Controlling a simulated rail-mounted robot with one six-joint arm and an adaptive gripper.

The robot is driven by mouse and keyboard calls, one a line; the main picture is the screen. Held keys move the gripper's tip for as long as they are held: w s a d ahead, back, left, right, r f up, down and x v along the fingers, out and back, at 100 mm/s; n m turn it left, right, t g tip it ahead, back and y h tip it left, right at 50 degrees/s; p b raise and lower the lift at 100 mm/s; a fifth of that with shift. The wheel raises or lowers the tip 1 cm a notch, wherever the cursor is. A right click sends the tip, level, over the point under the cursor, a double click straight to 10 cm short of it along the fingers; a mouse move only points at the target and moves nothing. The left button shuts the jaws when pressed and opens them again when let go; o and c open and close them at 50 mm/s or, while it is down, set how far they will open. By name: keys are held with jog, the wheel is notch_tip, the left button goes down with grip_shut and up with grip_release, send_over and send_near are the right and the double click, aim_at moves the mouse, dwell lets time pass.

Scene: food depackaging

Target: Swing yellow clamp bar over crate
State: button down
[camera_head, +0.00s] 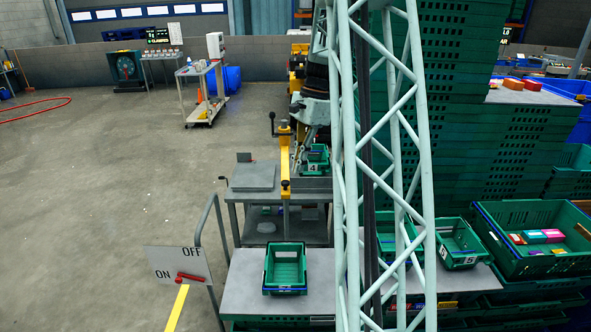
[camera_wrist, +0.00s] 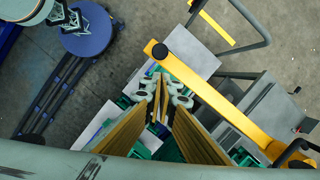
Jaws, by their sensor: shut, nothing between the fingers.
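The yellow clamp bar (camera_head: 286,160) stands out beside the left side of the small green crate marked 4 (camera_head: 316,166), apart from it in the head view. The bar has a dark knob at its near end and a dark handle at its far end. In the wrist view the bar (camera_wrist: 220,103) runs diagonally to the right of my gripper (camera_wrist: 163,97). My gripper is shut and empty, apart from the bar in that view. In the head view the lattice column partly hides the arm and the crate; the fingertips are hard to make out.
A grey bench (camera_head: 242,290) holds another green crate (camera_head: 285,280) in front. More green crates stand at the right, including one marked 5 (camera_head: 459,236). An OFF/ON sign (camera_head: 178,264) with a red lever stands at the left. The floor at left is mostly clear.

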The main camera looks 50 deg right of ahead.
jog(key=v, duration=0.9)
jog(key=shift+a, duration=0.15)
dwell(0.5)
jog(key=s+a+r+n+h+b, duration=0.1)
jog(key=s+a+r+n+b, duration=0.15)
jog(key=a, duration=0.75)
jog(key=s+a+r+n+b, duration=0.1)
jog(key=s+a+n+b, duration=0.15)
jog(key=a, duration=0.75)
jog(key=s+a+r+n+h+b, duration=0.15)
jog(key=a+n, duration=0.25)
jog(key=a, duration=0.6)
jog(key=s+a+f+n+t+b, duration=0.1)
jog(key=s+a+f+n+b, duration=0.3)
jog(key=s+a, duration=0.6)
jog(key=s+a+f+n+t+b, duration=0.2)
jog(key=s+a+f+n+b, duration=0.3)
jog(key=s+a+n, duration=0.3)
jog(key=shift+s+a+f, duration=0.75)
jog(key=shift+s+a, duration=0.75)
jog(key=shift+s, duration=0.35)
